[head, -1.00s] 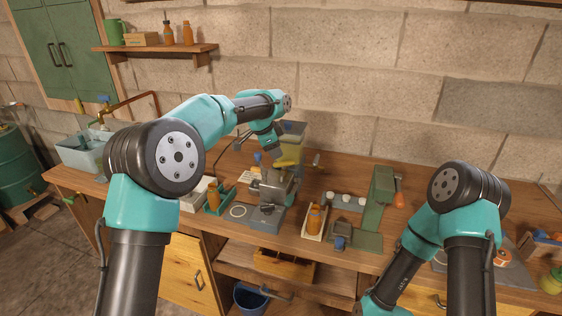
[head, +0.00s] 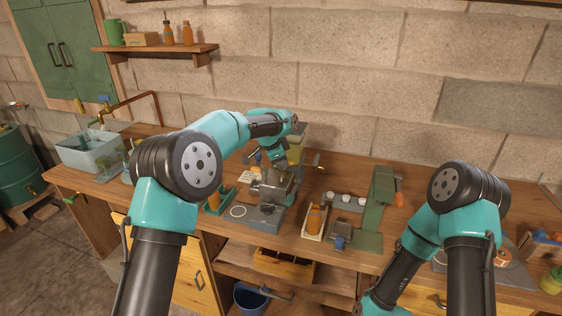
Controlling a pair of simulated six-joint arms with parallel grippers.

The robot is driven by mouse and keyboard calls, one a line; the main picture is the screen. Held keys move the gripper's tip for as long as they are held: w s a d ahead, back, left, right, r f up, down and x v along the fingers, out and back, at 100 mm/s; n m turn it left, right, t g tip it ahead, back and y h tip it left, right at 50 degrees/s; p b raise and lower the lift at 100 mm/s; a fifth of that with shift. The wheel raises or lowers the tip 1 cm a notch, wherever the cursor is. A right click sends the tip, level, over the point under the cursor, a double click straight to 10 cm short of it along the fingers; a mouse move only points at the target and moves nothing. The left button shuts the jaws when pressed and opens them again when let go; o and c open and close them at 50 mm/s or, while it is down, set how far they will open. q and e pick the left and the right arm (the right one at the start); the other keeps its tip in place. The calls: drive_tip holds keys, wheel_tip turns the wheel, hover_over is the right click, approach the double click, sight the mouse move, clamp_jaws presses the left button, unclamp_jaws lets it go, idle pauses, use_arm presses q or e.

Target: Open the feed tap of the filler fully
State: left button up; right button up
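The filler (head: 267,212) is a grey metal device on a flat base on the workbench, below and behind my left arm. A clear tank with yellowish contents (head: 297,154) shows behind it, partly covered by my arm. A small lever-like part (head: 318,160) stands just right of the tank; I cannot tell whether it is the feed tap. My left gripper (head: 269,163) points down at the filler's top. Its fingertips are small and blend with the metal, so contact and opening are unclear. My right arm runs out of the bottom edge; its gripper is out of view.
Right of the filler are a tray with an orange bottle (head: 314,219) and a green press-like stand (head: 379,205) with an orange handle. A pale basin (head: 88,150) stands at the left. A blue bucket (head: 250,299) is below. Free bench shows behind the stand.

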use_arm(q)
clamp_jaws()
drive_tip(key=shift+n, duration=0.3)
drive_tip(key=n, duration=0.1)
drive_tip(key=n+t+y, duration=0.1)
drive_tip(key=n, duration=0.1)
drive_tip(key=n+y, duration=0.1)
drive_tip(key=n, duration=0.1)
drive_tip(key=shift+s+d, duration=0.25)
drive_tip(key=n+y, duration=0.1)
drive_tip(key=n, duration=0.3)
drive_tip(key=n+y, duration=0.1)
drive_tip(key=n, duration=0.1)
drive_tip(key=shift+d+t+y, duration=0.3)
drive_tip(key=shift+t, duration=0.1)
drive_tip(key=shift+n, duration=0.3)
drive_tip(key=shift+o, duration=1.8)
unclamp_jaws()
